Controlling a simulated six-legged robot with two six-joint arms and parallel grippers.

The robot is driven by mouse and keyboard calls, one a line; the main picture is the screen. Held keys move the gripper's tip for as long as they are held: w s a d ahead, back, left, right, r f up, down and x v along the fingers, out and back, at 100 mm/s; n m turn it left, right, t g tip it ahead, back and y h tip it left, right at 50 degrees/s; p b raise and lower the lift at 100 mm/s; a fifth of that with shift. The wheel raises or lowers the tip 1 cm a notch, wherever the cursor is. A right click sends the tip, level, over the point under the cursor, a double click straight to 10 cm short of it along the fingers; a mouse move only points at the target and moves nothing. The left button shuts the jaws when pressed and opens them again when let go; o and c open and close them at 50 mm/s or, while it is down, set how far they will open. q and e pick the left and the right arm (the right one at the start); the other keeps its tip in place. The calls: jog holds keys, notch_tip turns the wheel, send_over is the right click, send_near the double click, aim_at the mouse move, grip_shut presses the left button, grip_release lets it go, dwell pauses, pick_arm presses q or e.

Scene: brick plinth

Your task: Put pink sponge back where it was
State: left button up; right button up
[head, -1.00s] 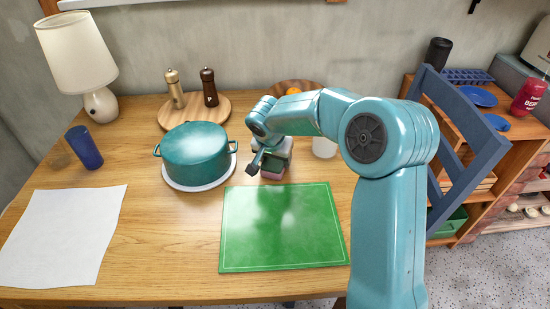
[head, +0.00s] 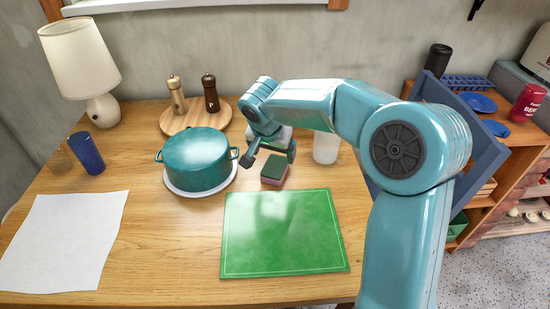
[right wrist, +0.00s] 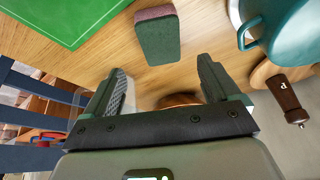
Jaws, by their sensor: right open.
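The pink sponge (head: 274,171) has a dark green top and a pink lower layer. It lies on the wooden table just behind the green mat (head: 283,230), to the right of the teal pot (head: 196,158). My right gripper (head: 268,157) is open and empty, above and just behind the sponge. In the right wrist view the sponge (right wrist: 157,36) lies beyond the spread fingertips of the gripper (right wrist: 163,75), apart from them. My left gripper is not in view.
The pot stands on a white round plate. A white cup (head: 326,147) stands right of my gripper. A round board (head: 195,116) with two mills is at the back. A blue cup (head: 87,153) and white paper (head: 62,240) are at the left. The front table edge is clear.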

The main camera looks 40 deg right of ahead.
jog(key=shift+v, duration=1.95)
